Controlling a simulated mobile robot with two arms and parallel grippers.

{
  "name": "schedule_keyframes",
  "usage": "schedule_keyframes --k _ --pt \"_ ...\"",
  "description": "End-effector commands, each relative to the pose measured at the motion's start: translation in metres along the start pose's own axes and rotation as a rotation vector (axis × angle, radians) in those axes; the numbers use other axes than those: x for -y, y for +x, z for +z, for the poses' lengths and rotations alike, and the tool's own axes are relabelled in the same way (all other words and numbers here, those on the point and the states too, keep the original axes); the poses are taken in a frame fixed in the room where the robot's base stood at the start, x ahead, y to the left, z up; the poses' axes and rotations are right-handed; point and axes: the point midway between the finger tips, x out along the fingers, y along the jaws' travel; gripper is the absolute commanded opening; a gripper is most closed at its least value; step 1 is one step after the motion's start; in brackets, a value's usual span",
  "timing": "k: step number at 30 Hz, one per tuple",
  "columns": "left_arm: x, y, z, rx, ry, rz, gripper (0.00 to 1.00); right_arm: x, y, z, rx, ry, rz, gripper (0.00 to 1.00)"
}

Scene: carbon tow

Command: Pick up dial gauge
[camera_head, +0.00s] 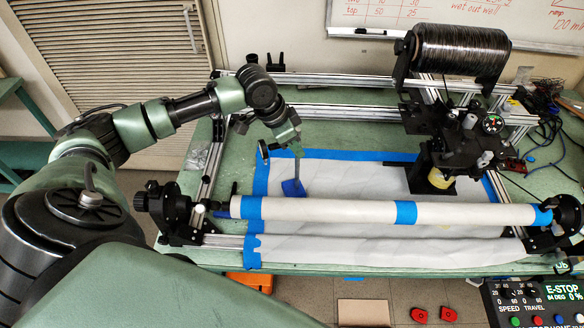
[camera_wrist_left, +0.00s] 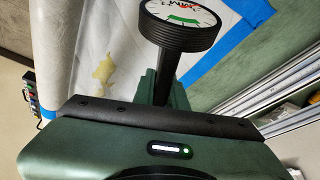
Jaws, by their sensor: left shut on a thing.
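The dial gauge (camera_wrist_left: 182,24) has a white face with a green band, a ribbed black rim and a black stem. In the left wrist view its stem stands up from between the fingers of my left gripper (camera_wrist_left: 163,92), which is shut on it. In the head view my left gripper (camera_head: 291,143) is over the back left of the green bench, and the gauge (camera_head: 263,149) shows as a small dark disc just left of it. It appears to be held above the bench. The fingertips are mostly hidden in the left wrist view. My right gripper is not in view.
A blue-ended tool (camera_head: 293,188) is on the white sheet below my gripper. A white roller (camera_head: 330,209) with blue bands crosses the bench front. A black carriage (camera_head: 460,145) and a dark spool (camera_head: 462,50) stand at right. Aluminium rails (camera_head: 345,112) run behind.

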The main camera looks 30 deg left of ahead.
Motion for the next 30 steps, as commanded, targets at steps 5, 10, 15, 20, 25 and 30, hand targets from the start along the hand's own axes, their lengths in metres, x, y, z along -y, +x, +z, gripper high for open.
schedule_keyframes --k 5,10,15,20,25,30 --pt "0.0001 -0.0001 -0.0001 0.0 0.001 -0.001 0.0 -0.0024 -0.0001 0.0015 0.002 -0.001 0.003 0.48" --pt "0.0002 -0.0001 -0.0002 0.0 0.001 -0.001 0.0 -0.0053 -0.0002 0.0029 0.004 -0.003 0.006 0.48" --pt "0.0002 -0.0002 -0.0002 -0.001 0.001 -0.001 0.0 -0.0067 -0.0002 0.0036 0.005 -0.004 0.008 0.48" --pt "0.0002 -0.0002 -0.0003 -0.001 0.001 -0.001 0.0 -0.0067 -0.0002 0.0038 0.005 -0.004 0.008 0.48" --pt "0.0002 -0.0002 -0.0003 -0.001 0.001 -0.001 0.0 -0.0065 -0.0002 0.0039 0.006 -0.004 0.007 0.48" --pt "0.0002 -0.0003 -0.0003 -0.001 0.001 -0.001 0.0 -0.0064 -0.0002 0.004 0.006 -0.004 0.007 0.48"
